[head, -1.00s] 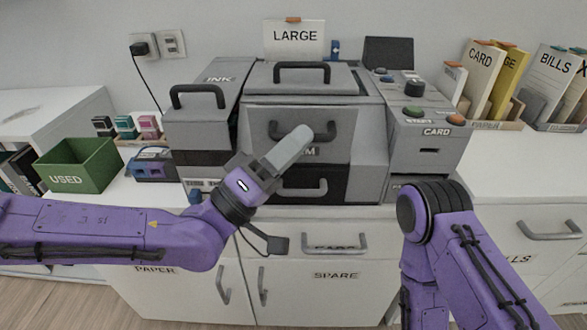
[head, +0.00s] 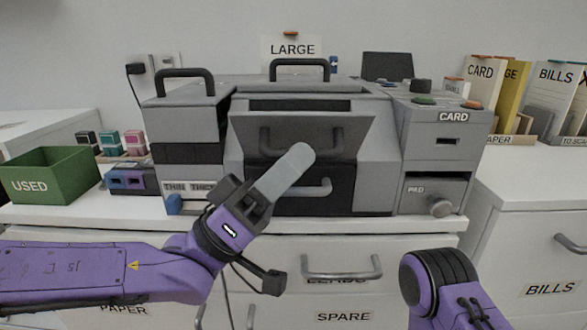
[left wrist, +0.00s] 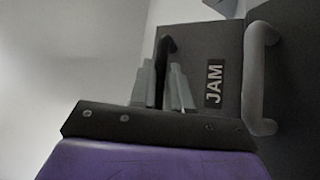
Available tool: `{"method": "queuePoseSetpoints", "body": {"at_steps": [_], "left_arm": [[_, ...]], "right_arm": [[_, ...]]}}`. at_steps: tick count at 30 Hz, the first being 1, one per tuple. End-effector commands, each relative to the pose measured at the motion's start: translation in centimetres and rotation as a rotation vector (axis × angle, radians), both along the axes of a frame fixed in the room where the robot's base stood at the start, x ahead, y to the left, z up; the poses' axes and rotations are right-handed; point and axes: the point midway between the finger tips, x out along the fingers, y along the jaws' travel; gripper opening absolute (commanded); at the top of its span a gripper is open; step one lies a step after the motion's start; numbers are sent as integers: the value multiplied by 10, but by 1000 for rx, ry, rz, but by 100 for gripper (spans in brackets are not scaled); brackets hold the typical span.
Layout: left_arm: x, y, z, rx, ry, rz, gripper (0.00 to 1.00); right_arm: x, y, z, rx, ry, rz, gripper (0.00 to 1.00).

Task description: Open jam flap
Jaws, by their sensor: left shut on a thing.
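The jam flap (head: 350,132) is the grey front panel of the printer in the head view. Its top edge leans out toward me, with a dark gap above it. Its dark bar handle (head: 268,142) shows to the left of my gripper's fingertips. My left gripper (head: 296,160) reaches up from the lower left to this handle, covering the label. In the left wrist view its fingers (left wrist: 162,86) are shut on the dark handle, beside the flap's JAM label (left wrist: 214,84). My right gripper is out of view; only a bent part of that arm shows.
A second handle (head: 318,187) sits on the dark panel below the flap. A grey CARD unit (head: 440,125) stands right of the printer, and a green USED bin (head: 52,180) stands left. Drawer handles (head: 342,272) stick out below the white desktop.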

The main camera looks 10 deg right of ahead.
Motion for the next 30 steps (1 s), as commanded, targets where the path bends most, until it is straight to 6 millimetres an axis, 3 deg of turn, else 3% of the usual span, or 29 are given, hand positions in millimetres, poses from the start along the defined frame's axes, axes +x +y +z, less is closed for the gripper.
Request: {"method": "queuePoseSetpoints", "body": {"at_steps": [12,13,14,23,30], "left_arm": [[1,0,-1,1,3,2,0],[1,0,-1,1,3,2,20],[1,0,-1,1,3,2,25],[1,2,-2,1,3,1,25],[-5,36,-31,0,6,5,25]], "right_arm": [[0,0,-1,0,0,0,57],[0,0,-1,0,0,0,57],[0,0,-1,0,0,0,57],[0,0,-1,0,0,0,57],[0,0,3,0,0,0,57]]}}
